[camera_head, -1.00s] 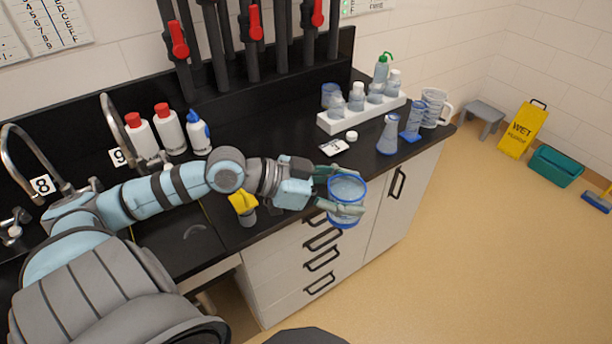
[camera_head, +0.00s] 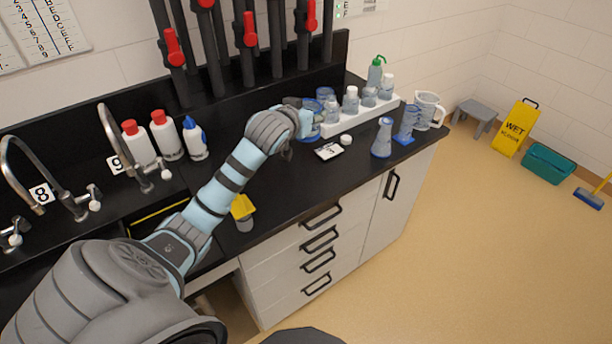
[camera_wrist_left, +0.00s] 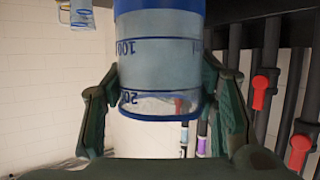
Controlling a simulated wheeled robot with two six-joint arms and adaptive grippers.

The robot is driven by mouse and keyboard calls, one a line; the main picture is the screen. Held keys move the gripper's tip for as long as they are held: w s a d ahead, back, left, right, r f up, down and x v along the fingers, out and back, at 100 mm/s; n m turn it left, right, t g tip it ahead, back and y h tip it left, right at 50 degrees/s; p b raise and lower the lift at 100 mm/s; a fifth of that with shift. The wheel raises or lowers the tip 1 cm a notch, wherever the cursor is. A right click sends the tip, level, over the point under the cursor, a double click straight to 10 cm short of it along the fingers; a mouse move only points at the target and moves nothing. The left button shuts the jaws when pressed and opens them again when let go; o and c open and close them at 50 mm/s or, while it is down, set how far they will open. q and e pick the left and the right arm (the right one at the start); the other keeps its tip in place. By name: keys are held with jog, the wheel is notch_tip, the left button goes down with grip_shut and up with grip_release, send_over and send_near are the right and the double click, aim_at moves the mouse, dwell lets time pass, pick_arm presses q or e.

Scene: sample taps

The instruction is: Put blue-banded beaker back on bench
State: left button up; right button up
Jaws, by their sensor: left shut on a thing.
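The blue-banded beaker (camera_wrist_left: 160,70) fills the middle of the left wrist view, clear with blue graduation marks and a blue band. My left gripper (camera_wrist_left: 163,110) has its two green fingers on either side of it, shut on it. In the head view the gripper (camera_head: 298,118) is at the far side of the black bench (camera_head: 285,195), by the left end of the white rack. Only part of the held beaker (camera_head: 312,133) shows there behind the fingers; I cannot tell if it touches the bench. My right gripper is not in view.
The white rack (camera_head: 362,119) holds several bottles beside the beaker. A white card (camera_head: 328,151), a small white cap (camera_head: 346,140), a flask (camera_head: 382,138), a cylinder on a blue base (camera_head: 405,137) and a jug (camera_head: 428,110) stand rightward. The bench's front middle is clear.

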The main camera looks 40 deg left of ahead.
pick_arm(q)
notch_tip(320, 180, down, 20)
jog(key=b, duration=0.2)
jog(key=shift+a+b, duration=0.1)
jog(key=shift+b, duration=0.25)
jog(key=o, duration=1.5)
jog(key=shift+f, duration=0.1)
jog(key=shift+r, duration=0.3)
jog(key=p+v, duration=0.2)
jog(key=v, duration=1)
